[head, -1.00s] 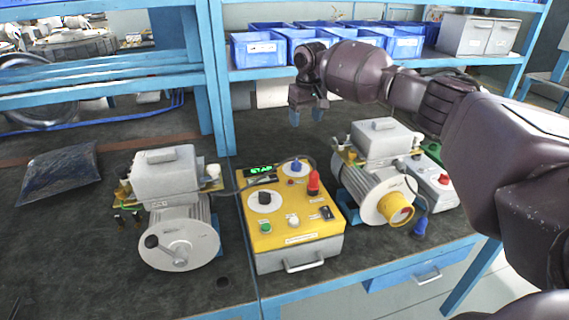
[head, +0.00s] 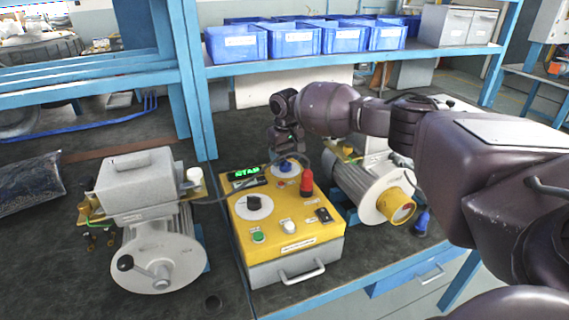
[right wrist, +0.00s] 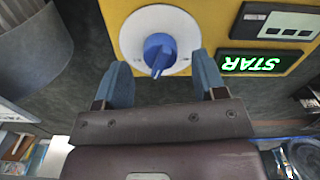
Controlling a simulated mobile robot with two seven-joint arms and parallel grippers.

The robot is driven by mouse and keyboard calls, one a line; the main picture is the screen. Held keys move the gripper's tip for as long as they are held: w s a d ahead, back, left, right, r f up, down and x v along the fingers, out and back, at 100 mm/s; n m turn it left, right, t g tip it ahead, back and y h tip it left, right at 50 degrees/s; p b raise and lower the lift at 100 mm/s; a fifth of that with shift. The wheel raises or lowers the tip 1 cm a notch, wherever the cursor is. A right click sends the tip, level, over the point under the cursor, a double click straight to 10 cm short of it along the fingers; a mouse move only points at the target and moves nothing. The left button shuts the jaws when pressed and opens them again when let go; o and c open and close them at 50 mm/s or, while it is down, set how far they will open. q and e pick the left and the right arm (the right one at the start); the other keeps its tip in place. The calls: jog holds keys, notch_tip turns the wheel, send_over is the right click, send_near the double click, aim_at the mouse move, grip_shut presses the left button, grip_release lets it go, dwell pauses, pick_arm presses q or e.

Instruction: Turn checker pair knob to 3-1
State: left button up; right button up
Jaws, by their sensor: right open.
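The checker is a yellow-topped box (head: 290,218) with a green lit display (head: 244,172). It has a black knob (head: 254,204) on a white dial at the left and a blue knob (head: 285,168) on a white dial at the back. The dial markings are too small to read. My right gripper (head: 286,154) is at the blue knob's dial, fingers pointing down. In the right wrist view, its open blue fingers (right wrist: 162,78) lie on either side of the blue knob (right wrist: 158,54), with gaps between; contact does not show. My left gripper is out of view.
A red knob or lamp (head: 306,182), a green button (head: 258,237), a white button (head: 289,228) and a black switch (head: 323,215) share the panel. A grey motor unit (head: 155,215) stands left, another (head: 372,185) close right. Blue bins (head: 295,40) line the shelf behind.

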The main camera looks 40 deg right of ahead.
jog(key=shift+f, duration=1.1)
jog(key=shift+c, duration=0.4)
